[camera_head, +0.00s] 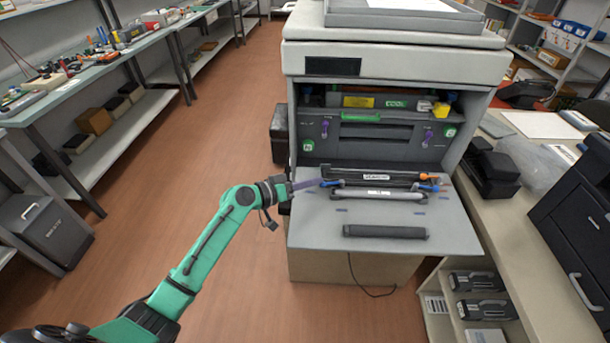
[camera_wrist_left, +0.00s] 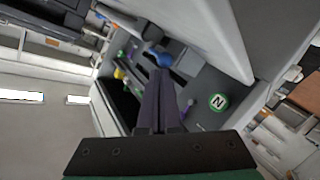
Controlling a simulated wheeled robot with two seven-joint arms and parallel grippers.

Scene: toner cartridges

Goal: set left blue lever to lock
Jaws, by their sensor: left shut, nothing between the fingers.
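The left blue lever (camera_head: 331,183) is a small blue piece at the left end of the dark toner unit (camera_head: 400,181) on the printer's lowered front panel. My left gripper (camera_head: 314,184) comes in from the left and is shut and empty, its tips just left of the lever. In the left wrist view the shut dark fingers (camera_wrist_left: 160,75) point toward a round blue end (camera_wrist_left: 160,58), just beyond the tips. I cannot tell whether they touch. A second blue lever (camera_head: 430,188) sits at the right end. My right gripper is not in view.
The open printer (camera_head: 395,62) has purple knobs and green round marks inside. A dark roller (camera_head: 385,232) lies at the front of the grey panel (camera_head: 320,225). A counter with a black box (camera_head: 492,165) stands at right. The floor at left is clear.

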